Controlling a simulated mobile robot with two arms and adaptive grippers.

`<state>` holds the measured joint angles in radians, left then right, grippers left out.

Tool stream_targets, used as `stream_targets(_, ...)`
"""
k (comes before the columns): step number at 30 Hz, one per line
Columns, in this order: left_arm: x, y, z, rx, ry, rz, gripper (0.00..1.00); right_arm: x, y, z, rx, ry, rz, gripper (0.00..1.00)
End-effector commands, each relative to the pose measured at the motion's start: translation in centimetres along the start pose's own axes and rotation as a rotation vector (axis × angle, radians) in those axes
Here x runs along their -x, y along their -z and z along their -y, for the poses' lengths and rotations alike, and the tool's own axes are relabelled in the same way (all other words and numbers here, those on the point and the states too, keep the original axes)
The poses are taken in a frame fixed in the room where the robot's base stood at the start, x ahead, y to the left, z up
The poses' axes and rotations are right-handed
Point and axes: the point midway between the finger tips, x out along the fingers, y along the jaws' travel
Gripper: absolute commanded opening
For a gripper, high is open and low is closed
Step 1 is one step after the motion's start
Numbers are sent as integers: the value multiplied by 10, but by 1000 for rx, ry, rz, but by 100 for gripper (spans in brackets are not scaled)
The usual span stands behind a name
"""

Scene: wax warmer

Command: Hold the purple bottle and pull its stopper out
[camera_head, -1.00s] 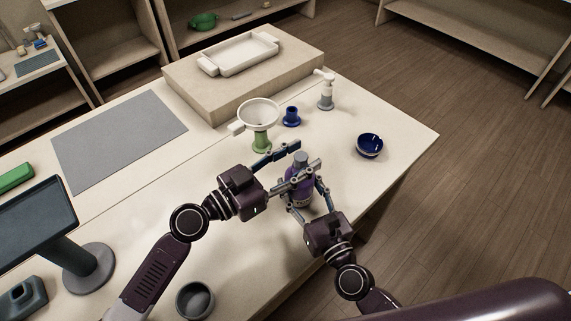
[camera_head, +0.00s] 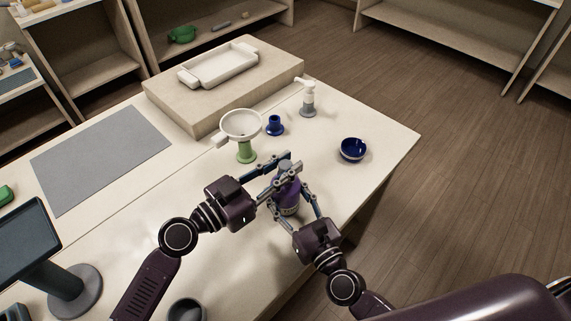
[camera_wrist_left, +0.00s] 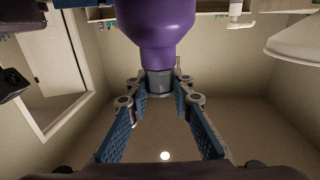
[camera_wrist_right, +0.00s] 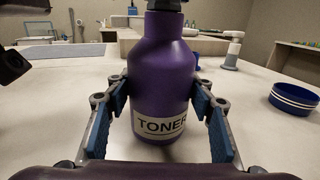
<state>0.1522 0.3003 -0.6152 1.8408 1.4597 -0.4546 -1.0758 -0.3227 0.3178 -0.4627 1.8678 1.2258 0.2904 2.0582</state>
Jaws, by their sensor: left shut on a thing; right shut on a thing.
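The purple bottle (camera_head: 289,203) stands upright on the table, with a TONER label in the right wrist view (camera_wrist_right: 160,75). Its grey stopper (camera_wrist_left: 159,82) sits at the bottle's neck, with no gap visible between them in the left wrist view. My left gripper (camera_head: 284,167) comes from the left and is shut on the stopper. My right gripper (camera_head: 285,194) comes from the lower right and is shut on the bottle's body, one finger on each side. The arms and fingers hide parts of the bottle in the head view.
A grey bowl (camera_head: 187,311) is near the front.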

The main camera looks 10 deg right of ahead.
Motion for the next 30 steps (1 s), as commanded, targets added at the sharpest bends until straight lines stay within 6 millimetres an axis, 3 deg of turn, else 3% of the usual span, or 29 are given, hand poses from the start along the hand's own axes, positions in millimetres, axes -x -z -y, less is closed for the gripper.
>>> stream_targets(30,0,16,0,-4,-2,0,0,0,0,0,0,0,0,12)
